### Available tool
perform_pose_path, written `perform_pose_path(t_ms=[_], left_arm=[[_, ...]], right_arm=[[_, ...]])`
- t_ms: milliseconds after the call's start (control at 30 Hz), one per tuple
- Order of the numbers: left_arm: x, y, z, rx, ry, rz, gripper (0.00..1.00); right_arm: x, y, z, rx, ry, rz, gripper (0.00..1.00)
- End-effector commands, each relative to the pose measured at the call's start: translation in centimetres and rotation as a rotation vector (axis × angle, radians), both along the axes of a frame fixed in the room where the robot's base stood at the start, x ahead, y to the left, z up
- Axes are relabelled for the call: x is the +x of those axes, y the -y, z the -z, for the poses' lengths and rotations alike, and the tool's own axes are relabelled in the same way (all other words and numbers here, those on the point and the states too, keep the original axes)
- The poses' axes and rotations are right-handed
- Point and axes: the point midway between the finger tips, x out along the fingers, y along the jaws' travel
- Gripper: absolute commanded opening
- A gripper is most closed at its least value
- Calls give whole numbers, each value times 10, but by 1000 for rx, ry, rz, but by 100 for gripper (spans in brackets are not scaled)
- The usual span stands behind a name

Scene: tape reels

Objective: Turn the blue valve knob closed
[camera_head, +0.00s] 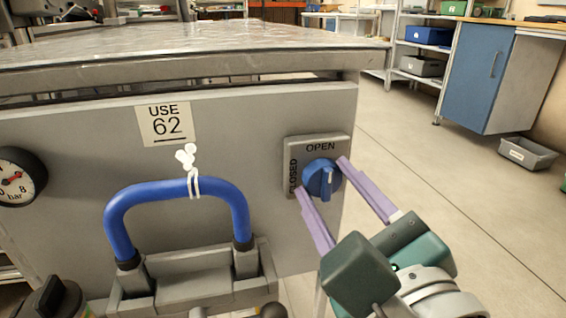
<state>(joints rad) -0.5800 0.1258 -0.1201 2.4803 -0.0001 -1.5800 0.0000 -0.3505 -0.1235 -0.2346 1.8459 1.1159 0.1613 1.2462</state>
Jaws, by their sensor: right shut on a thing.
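The blue valve knob (322,182) sits on a grey plate (297,145) on the front panel. The plate reads OPEN along its top and CLOSED up its left side. The knob's raised grip stands roughly upright, in line with OPEN rather than CLOSED. My right gripper (323,177) reaches in from the lower right. Its two lilac fingers lie on either side of the knob, one at its lower left and one at its upper right, shut on it. The fingers partly cover the knob's edges. My left gripper is not in view.
A blue bar handle (178,190) with a white tie stands out from the panel left of the knob. A pressure gauge (18,177) is at the far left, a dark knob (55,300) below it. A metal worktop (190,45) overhangs above. Open floor lies right.

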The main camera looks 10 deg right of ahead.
Motion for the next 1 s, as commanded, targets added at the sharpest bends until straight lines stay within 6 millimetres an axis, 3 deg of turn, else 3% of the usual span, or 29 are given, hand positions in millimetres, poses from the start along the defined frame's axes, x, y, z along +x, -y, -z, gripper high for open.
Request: perform_pose_path(t_ms=[33, 267, 667, 1000], left_arm=[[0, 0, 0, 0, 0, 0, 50], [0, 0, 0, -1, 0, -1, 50], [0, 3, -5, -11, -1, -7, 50], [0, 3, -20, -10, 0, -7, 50]], right_arm=[[0, 0, 0, 0, 0, 0, 25], [0, 0, 0, 0, 0, 0, 0], [0, 0, -1, -64, 2, -1, 0], [0, -1, -2, -319, 11, -2, 0]])
